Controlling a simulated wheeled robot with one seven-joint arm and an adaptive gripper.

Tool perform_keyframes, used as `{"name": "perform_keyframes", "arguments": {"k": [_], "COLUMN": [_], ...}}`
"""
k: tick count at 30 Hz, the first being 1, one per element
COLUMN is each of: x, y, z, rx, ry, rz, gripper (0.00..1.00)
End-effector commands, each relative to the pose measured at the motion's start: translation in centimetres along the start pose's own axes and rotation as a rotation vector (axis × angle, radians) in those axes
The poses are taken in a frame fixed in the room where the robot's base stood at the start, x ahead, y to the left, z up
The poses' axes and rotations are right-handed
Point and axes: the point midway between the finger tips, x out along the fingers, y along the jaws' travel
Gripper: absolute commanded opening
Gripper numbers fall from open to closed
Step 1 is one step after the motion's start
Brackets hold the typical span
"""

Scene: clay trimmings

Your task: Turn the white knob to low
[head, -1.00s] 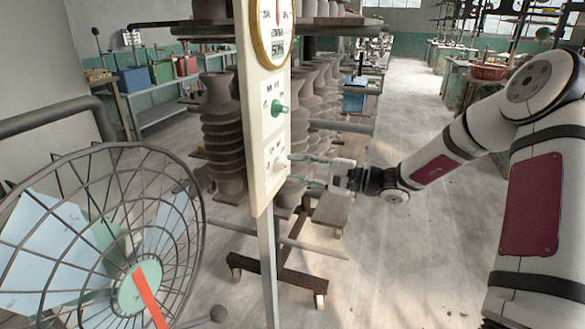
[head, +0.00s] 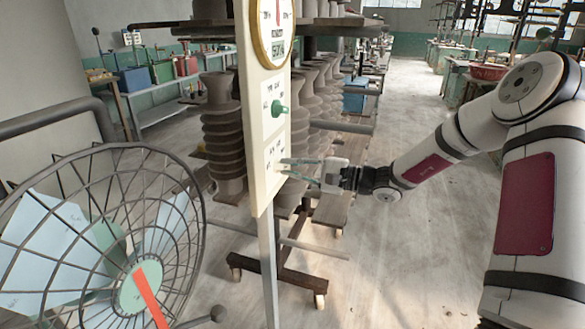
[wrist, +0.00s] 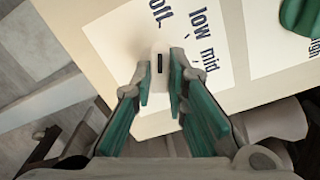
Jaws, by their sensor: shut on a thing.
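The white knob (wrist: 160,55) is on the lower label of a cream control panel (head: 262,188). In the wrist view it sits between the green pads of my gripper (wrist: 160,76), which is shut on it. A short dark mark on the knob runs up and down in that view. The printed word "off" is above the knob, with "low" to its upper right and "mid" to the right. In the head view my gripper (head: 285,167) reaches the panel from the right, and its fingers largely hide the knob.
A green knob (head: 278,109) is higher on the panel, below a round dial (head: 275,30). A wire-caged fan (head: 140,285) stands at left. Ribbed clay pieces (head: 224,130) on a wheeled rack stand behind the panel.

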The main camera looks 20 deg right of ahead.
Motion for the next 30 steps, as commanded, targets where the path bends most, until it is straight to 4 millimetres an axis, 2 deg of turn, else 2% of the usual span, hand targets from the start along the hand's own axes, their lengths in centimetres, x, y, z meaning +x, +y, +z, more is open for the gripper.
{"name": "perform_keyframes", "arguments": {"k": [8, 21, 30], "x": [-0.09, -0.08, -0.12], "y": [0.01, 0.06, 0.12], "z": [0.12, 0.14, 0.02], "rx": [0.132, 0.496, 0.682], "ry": [0.001, 0.001, 0.002], "rz": [0.002, 0.002, 0.002], "gripper": [0.00, 0.00, 0.00]}}
